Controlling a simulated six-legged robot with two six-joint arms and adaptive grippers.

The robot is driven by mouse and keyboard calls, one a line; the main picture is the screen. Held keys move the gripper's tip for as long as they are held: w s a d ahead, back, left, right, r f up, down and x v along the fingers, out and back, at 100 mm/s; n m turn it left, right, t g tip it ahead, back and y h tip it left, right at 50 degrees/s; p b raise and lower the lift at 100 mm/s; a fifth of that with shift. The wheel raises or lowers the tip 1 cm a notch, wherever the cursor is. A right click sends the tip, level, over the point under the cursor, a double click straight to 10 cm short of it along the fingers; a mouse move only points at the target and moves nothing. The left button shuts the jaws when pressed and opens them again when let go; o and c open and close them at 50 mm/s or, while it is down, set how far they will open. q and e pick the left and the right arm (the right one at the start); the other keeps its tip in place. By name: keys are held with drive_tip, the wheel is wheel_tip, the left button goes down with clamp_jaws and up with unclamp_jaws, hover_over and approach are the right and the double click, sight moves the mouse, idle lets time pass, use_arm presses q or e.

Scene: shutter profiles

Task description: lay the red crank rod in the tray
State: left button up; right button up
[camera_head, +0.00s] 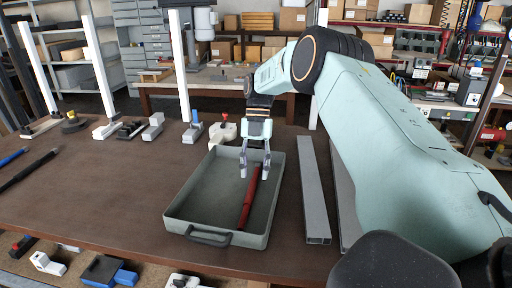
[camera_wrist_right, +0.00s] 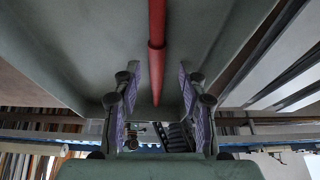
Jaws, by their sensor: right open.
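The red crank rod (camera_head: 249,198) lies in the grey-green tray (camera_head: 192,200), along its right part. In the right wrist view the rod (camera_wrist_right: 157,45) runs from the top edge down between my fingers, over the tray floor (camera_wrist_right: 90,40). My right gripper (camera_head: 255,170) is over the tray at the rod's far end; its two fingers stand open on either side of the rod. It also shows in the right wrist view (camera_wrist_right: 158,105), with a gap between the rod and each finger. My left gripper is not in view.
Grey metal profiles (camera_head: 316,190) lie right of the tray. White upright profiles in small holders (camera_head: 193,131) stand along the table's back left. A white round part with a red knob (camera_head: 223,130) sits close behind the tray. The table's left middle (camera_head: 100,200) is clear.

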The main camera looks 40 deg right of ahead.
drive_tip(key=v, duration=0.9)
drive_tip(key=shift+w+a, duration=0.25)
drive_tip(key=shift+a, duration=0.15)
